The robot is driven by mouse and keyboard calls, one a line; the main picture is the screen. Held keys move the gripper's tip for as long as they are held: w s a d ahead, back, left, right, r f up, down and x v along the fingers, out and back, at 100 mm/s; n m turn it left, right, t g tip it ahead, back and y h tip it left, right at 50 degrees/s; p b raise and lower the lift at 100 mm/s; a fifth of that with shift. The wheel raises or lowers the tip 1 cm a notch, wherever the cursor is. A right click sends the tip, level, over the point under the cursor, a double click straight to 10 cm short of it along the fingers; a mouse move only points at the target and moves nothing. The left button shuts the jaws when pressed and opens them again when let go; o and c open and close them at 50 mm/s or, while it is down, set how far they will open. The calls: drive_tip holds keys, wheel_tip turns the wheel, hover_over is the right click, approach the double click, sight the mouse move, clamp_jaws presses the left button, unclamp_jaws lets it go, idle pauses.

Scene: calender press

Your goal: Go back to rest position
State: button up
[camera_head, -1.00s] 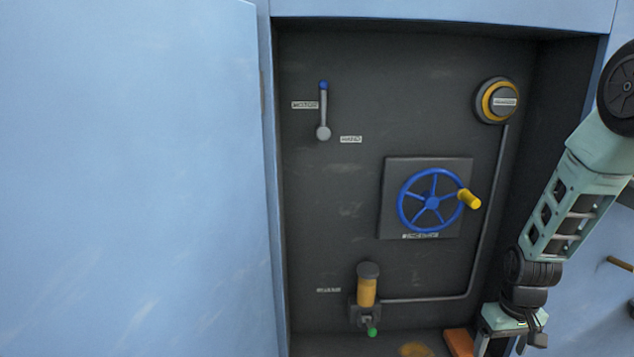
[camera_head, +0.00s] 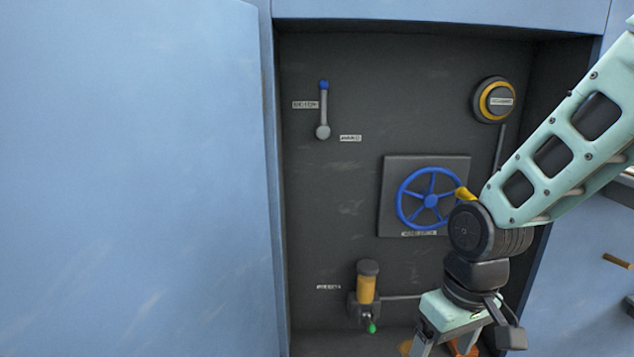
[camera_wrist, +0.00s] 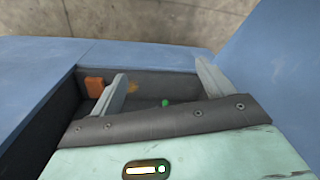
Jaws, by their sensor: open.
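My gripper (camera_wrist: 160,75) shows in the wrist view with its two pale fingers spread apart and nothing between them. In the head view my arm reaches in from the right, and my gripper's body hangs at the lower right of the dark recess; its fingers are cut off or hard to see there. A blue handwheel (camera_head: 431,201) with a yellow knob is on the recess's back wall; my arm's joint hides part of its right edge. A lever (camera_head: 323,110) with a blue tip stands upright at upper left. A yellow cylinder (camera_head: 366,290) with a green-tipped part (camera_head: 371,327) is low on the wall.
A round yellow-ringed button (camera_head: 494,101) is at upper right. A large blue panel (camera_head: 130,180) stands on the left. An orange block (camera_wrist: 95,87) lies in the recess. A small brown handle (camera_head: 618,261) sticks out at the right.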

drive_tip(key=s+a+r+n, duration=0.2)
drive_tip(key=s+r, duration=0.1)
drive_tip(key=s, duration=0.4)
drive_tip(key=s+a+r+n, duration=0.1)
drive_tip(key=s+a+r, duration=0.2)
drive_tip(key=s, duration=0.4)
wheel_tip(320, 180, up, 28)
drive_tip(key=p, duration=2.8)
drive_tip(key=shift+d+f+h, duration=0.2)
drive_tip(key=shift+f+h, duration=0.05)
drive_tip(key=shift+h, duration=0.05)
drive_tip(key=shift+s, duration=0.1)
